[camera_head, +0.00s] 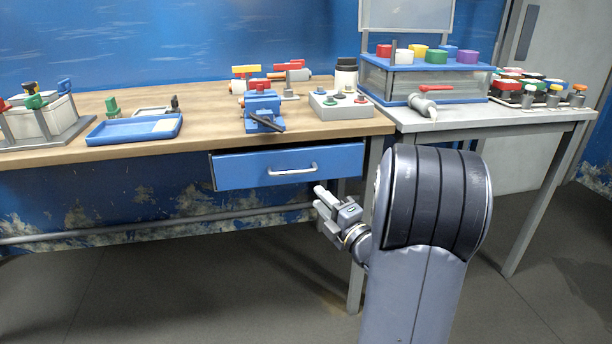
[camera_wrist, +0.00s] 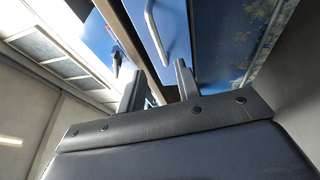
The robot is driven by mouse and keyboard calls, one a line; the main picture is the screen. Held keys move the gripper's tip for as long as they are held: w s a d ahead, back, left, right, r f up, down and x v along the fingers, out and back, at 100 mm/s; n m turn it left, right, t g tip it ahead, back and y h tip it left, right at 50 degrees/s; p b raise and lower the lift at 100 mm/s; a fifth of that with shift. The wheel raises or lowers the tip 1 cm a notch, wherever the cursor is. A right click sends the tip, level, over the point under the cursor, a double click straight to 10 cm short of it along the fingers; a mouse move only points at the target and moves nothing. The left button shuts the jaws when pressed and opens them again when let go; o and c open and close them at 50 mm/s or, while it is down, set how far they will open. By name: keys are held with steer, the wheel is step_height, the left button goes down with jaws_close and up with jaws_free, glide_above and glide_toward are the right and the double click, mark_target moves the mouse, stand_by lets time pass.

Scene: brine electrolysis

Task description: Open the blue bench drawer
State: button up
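The blue bench drawer (camera_head: 240,172) sits under the wooden bench top, with a silver bar handle (camera_head: 292,170) across its front. Whether it stands slightly out from the bench is hard to tell. My gripper (camera_head: 319,198) is below and a little right of the handle in the head view, apart from it. In the wrist view my gripper (camera_wrist: 159,68) has its two fingers spread with nothing between them. The handle (camera_wrist: 154,32) shows beyond the fingertips there, on the blue drawer front (camera_wrist: 176,22).
The wooden bench (camera_head: 60,157) carries a blue vise (camera_head: 262,110), a grey control box (camera_head: 341,106) and a blue tray (camera_head: 110,133). A grey side table (camera_head: 480,122) stands at right, its leg near my arm. The floor (camera_head: 180,290) before the drawer is clear.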

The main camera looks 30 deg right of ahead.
steer(key=b, duration=0.1)
glide_toward(298, 176)
steer(key=w+a+r, duration=0.2)
steer(key=w+r, duration=0.1)
steer(key=w+a+r, duration=0.1)
steer(key=w, duration=0.1)
steer(key=shift+w+a+r, duration=0.2)
steer(key=shift+a+r, duration=0.05)
jaws_close()
stand_by(0.4)
